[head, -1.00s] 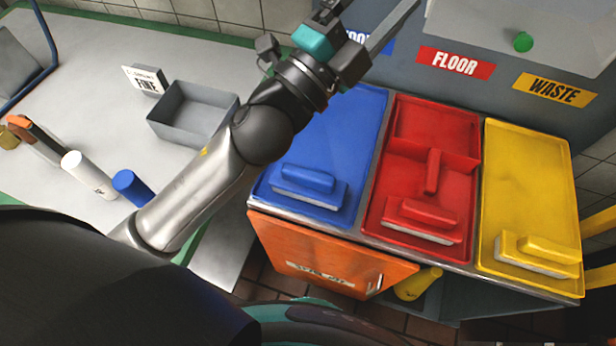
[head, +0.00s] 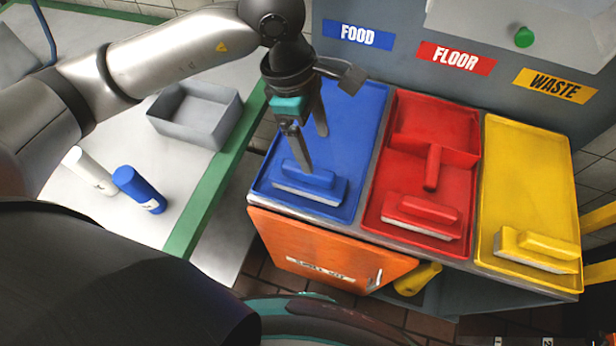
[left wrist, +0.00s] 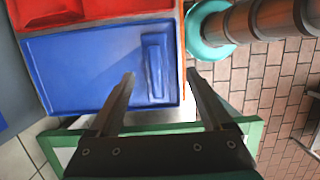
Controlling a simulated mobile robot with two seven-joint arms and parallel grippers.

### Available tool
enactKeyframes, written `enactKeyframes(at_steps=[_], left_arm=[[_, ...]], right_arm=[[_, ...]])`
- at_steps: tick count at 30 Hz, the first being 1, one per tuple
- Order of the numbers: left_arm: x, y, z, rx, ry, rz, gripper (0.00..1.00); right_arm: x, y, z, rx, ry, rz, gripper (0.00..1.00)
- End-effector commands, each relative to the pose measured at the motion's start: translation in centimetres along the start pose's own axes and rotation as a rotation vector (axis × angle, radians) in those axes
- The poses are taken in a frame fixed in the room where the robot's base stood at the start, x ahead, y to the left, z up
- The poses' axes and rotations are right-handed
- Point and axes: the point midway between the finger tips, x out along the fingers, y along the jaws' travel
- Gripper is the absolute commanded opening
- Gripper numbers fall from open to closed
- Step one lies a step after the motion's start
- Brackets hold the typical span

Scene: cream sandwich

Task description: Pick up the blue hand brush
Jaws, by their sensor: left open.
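The blue hand brush (head: 311,185) lies at the near end of the blue tray (head: 352,120), its pale bristles along the near lower side. In the left wrist view the brush (left wrist: 156,68) lies beyond the fingertips, crosswise in the blue tray (left wrist: 85,75). My left gripper (head: 313,152) is open and empty, pointing down over the blue tray. In the head view one finger overlaps the brush's upper part; whether it touches cannot be told. In the left wrist view the two fingers (left wrist: 160,80) are wide apart, with nothing between them. My right gripper is not in view.
A red tray (head: 379,190) with a red brush (head: 420,217) and a yellow tray (head: 500,190) with a yellow brush (head: 540,248) lie to the right. A back panel rises behind the trays.

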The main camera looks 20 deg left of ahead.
Motion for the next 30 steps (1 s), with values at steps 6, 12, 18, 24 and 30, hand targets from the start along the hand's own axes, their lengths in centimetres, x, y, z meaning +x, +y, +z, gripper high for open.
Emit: enactKeyframes(at_steps=[6,12,18,24,30], left_arm=[[0.4,0.8,-2.8,-0.001,0.12,0.018,0.82],[4.5,0.7,-3.2,-0.001,0.118,0.013,0.82],[8.1,0.8,-3.6,-0.001,0.116,0.016,0.82],[9.5,0.9,-3.8,0.001,0.115,0.019,0.82],[12.1,1.0,-4.0,-0.001,0.114,0.015,0.82]], right_arm=[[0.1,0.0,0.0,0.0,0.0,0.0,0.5],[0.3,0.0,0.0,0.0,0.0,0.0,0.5],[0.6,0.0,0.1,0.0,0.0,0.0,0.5],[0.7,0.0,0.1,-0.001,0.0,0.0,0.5],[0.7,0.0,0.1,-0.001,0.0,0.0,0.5]])
